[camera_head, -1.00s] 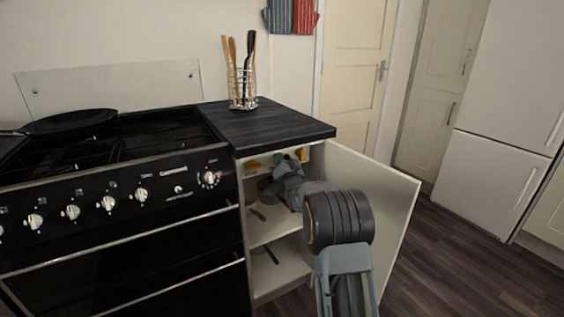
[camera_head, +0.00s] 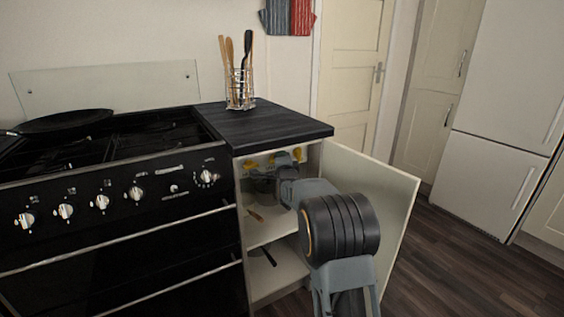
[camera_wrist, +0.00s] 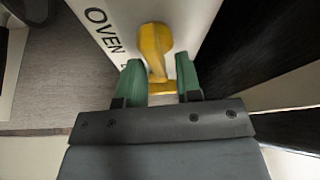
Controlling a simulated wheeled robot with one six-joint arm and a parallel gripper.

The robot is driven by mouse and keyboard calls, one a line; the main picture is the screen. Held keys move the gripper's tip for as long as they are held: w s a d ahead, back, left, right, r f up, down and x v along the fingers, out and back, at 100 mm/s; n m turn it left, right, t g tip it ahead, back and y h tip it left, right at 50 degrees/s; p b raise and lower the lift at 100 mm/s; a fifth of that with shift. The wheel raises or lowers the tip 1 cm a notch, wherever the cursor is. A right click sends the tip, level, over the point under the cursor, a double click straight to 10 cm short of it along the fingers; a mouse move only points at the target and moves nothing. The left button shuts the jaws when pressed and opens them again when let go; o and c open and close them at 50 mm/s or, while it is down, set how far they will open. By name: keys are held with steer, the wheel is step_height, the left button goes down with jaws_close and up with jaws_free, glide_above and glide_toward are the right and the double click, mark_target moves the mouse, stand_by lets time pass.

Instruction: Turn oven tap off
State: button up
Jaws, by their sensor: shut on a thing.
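The oven tap is a yellow lever (camera_wrist: 155,50) in the wrist view, on a white panel marked "OVEN" (camera_wrist: 104,30). The lower end of the lever lies between the green fingertips of my gripper (camera_wrist: 162,84), which is shut on it. In the head view my arm reaches into the open cabinet (camera_head: 270,230) right of the stove, and my gripper (camera_head: 262,182) is in its upper part, small and partly hidden. Yellow parts show near it under the worktop; I cannot tell there which one is the oven tap.
The open cabinet door (camera_head: 385,185) stands right of my arm. A shelf (camera_head: 268,229) lies below my gripper. A black worktop (camera_head: 265,125) with a utensil holder (camera_head: 240,90) is above. The black stove (camera_head: 110,200) is at left. The floor at right is clear.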

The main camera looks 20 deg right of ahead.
steer(key=shift+f+m, duration=0.1)
steer(key=shift+m, duration=0.7)
steer(key=o, duration=0.5)
steer(key=shift+o, duration=0.2)
steer(key=p+v, duration=0.1)
steer(key=v, duration=1.2)
steer(key=shift+s+r, duration=0.35)
steer(key=shift+a, duration=0.15)
steer(key=shift+g+p, duration=0.3)
